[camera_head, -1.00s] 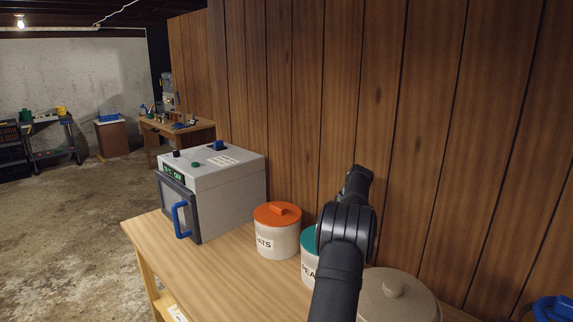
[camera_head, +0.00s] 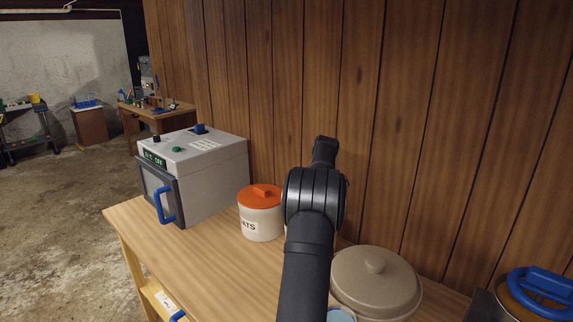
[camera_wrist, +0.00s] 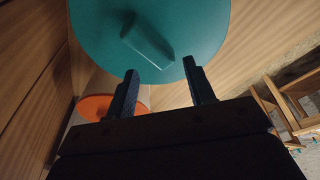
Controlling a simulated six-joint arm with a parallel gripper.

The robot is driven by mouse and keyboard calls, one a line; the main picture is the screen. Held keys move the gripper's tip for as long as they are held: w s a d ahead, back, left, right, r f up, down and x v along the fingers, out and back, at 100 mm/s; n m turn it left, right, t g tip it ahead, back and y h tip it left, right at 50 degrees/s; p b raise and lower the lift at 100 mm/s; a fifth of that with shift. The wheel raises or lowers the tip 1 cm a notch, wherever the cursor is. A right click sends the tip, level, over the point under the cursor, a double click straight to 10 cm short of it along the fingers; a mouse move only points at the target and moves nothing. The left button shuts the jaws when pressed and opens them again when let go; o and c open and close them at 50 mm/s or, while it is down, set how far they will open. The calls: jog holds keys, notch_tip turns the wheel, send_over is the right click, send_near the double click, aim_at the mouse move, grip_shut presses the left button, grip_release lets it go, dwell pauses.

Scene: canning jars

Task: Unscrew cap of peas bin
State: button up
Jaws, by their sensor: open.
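The teal cap (camera_wrist: 195,35) of the peas bin fills the top of the wrist view, with a raised bar-shaped grip (camera_wrist: 147,38) across it. My gripper (camera_wrist: 160,66) is open, its two fingers spread and pointing toward the cap. The grip lies just beyond the fingertips, roughly in line with the gap between them, with nothing held. I cannot tell how far apart fingertips and cap are. In the head view my arm hides the peas bin and my gripper.
An oats bin with an orange cap (camera_head: 262,196) stands left of my arm on the wooden table (camera_head: 190,262). A grey oven-like box (camera_head: 205,175) is farther left. A lidded beige pot (camera_head: 376,284) stands right, with a blue-handled pot (camera_head: 540,285) beyond. A wood wall is behind.

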jog(key=s+a+r+n+t+h, duration=0.1)
jog(key=a+r+n+h, duration=0.2)
jog(key=r, duration=0.4)
jog(key=s+a+r+n+h, duration=0.1)
jog(key=a+r+n+h, duration=0.15)
jog(key=r, duration=0.35)
jog(key=shift+h, duration=0.45)
jog(key=x, duration=1.7)
jog(key=shift+s+d, duration=0.1)
jog(key=shift+d, duration=0.15)
jog(key=shift+c, duration=0.4)
grip_shut()
jog(key=shift+s+n+t+y, duration=0.15)
jog(key=shift+n+t, duration=0.25)
jog(key=shift+n, duration=0.75)
jog(key=shift+w+n+t+y, duration=0.1)
jog(key=shift+n+t+y, duration=0.25)
jog(key=shift+n, duration=0.75)
jog(key=shift+s+d+n, duration=0.1)
jog(key=shift+n, duration=0.3)
jog(key=shift+n+t+y, duration=0.45)
jog(key=shift+n+y, duration=0.25)
jog(key=shift+n, duration=1.2)
